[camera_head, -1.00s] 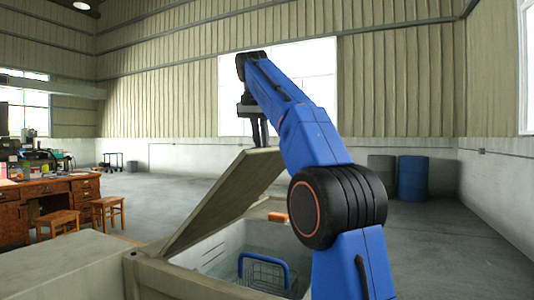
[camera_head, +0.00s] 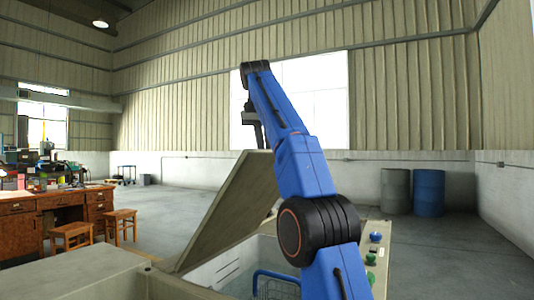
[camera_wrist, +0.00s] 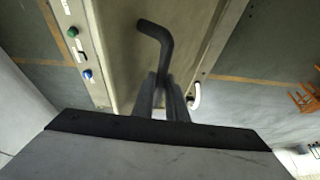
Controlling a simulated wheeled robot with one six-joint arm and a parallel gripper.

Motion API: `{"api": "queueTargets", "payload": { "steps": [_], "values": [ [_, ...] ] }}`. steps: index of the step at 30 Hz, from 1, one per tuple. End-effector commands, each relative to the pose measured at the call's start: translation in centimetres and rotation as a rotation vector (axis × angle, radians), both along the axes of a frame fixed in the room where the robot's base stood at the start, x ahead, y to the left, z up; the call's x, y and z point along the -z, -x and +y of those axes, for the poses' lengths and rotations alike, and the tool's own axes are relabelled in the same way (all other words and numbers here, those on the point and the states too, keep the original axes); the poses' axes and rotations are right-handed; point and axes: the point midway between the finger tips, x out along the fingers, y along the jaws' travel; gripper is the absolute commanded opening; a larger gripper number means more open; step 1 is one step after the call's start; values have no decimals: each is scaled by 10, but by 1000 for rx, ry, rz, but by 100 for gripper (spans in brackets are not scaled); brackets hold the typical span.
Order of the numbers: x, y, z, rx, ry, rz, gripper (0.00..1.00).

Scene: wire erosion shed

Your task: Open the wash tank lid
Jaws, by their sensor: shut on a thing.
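The wash tank lid (camera_head: 228,212) is a beige-grey panel, tilted up steeply with the tank (camera_head: 215,268) open beneath it. A basket with a blue handle (camera_head: 275,273) shows inside the tank, partly hidden by my arm. In the wrist view, a dark bent bar handle (camera_wrist: 155,32) stands on the lid's face (camera_wrist: 122,55). My gripper (camera_wrist: 165,92) is shut on this handle. In the head view, my gripper (camera_head: 261,138) is at the lid's raised edge, and the grip itself is hard to make out.
A panel with blue and green buttons (camera_head: 374,237) is on the tank's right side. A wooden desk (camera_head: 50,207) and stools (camera_head: 121,222) stand at left. A grey drum (camera_head: 395,190) and a blue drum (camera_head: 428,192) stand by the far wall. The floor between is clear.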

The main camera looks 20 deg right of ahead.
Motion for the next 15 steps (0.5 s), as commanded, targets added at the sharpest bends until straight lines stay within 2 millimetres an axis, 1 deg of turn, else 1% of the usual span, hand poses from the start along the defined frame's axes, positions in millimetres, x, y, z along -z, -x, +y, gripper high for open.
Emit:
{"api": "queueTargets", "payload": {
  "steps": [1, 7, 8, 9, 10, 15],
  "values": [
    [6, -5, 2, -5, -2, 9, 0],
    [5, -5, 2, -5, -2, 9, 0],
    [5, -5, 2, -5, -2, 9, 19],
    [5, -4, 1, -4, -2, 9, 29],
    [5, -4, 1, -4, -2, 9, 31],
    [3, -2, 1, -2, -1, 5, 31]
  ]
}}
